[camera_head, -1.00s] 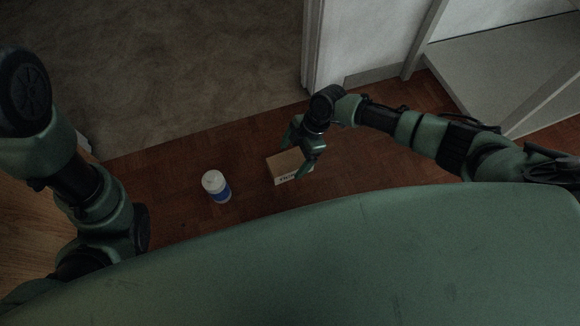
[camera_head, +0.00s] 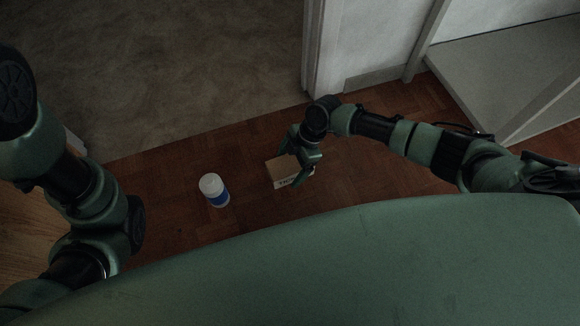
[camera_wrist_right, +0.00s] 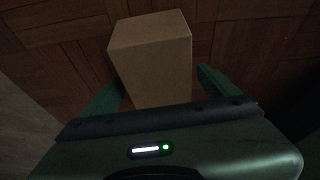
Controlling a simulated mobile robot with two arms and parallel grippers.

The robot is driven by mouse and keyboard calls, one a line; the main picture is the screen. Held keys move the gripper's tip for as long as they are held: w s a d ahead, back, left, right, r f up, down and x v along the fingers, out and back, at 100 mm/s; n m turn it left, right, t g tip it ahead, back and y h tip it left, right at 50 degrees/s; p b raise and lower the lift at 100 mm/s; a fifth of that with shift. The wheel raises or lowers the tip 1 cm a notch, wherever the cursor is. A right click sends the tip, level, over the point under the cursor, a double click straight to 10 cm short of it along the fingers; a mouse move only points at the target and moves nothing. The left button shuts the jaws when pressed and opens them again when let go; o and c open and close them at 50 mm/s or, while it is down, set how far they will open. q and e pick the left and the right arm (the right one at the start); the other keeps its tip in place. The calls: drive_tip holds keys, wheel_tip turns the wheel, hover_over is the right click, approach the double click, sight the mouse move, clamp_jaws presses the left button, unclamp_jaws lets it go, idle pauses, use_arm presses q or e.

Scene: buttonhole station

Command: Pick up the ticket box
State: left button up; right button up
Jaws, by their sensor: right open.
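The ticket box (camera_head: 281,169) is a small brown cardboard box with a pale printed side, on the wooden floor. My right gripper (camera_head: 294,163) is open and over the box in the head view, covering part of it. In the right wrist view the box (camera_wrist_right: 153,60) stands between the directions of the two green fingers, with its near end hidden by the gripper body. The right gripper (camera_wrist_right: 160,88) has one finger on each side of the box; I cannot tell whether they touch it. My left arm comes in at the left, but its gripper does not show.
A grey-brown carpet (camera_head: 190,70) lies beyond the wood floor. A white door frame (camera_head: 312,50) and a pale shelf (camera_head: 500,75) stand at the back right.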

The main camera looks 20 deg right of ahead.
drive_tip(key=c, duration=1.4)
drive_tip(key=shift+c, duration=1)
drive_tip(key=shift+r, duration=0.1)
